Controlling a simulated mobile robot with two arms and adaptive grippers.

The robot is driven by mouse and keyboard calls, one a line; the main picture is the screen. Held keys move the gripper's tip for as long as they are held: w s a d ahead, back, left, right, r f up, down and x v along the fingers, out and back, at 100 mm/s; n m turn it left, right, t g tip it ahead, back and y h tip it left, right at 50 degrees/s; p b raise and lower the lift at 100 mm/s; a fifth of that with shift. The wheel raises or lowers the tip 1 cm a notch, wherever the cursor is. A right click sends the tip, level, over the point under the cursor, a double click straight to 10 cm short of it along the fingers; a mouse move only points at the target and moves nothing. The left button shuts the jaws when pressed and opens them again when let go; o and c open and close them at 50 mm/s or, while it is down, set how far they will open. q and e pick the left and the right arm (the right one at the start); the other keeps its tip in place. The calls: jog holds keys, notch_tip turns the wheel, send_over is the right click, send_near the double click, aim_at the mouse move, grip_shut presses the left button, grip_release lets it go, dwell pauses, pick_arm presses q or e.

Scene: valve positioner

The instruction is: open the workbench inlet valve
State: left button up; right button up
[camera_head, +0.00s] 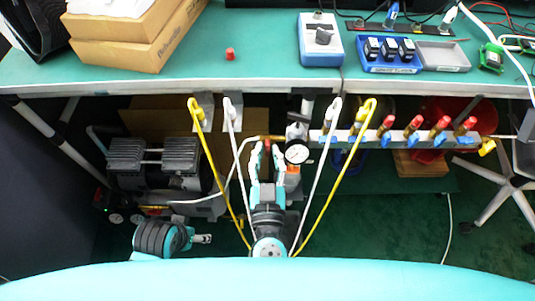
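My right gripper (267,152) is under the front edge of the workbench, just left of the round pressure gauge (297,153). Its two pale fingers are apart and point away from me. A small red part (268,147), perhaps the inlet valve's handle, shows between the fingertips; I cannot tell whether they touch it. A yellow fitting (272,138) lies just beyond the tips. The silver manifold (400,137) runs right from the gauge, with blue levers and red-and-brass fittings. My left arm is folded low at the left; its gripper (203,238) is small and unclear.
Yellow and white hoses (222,175) hang on both sides of my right gripper. A compressor (155,165) stands at the left below.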

grip_shut()
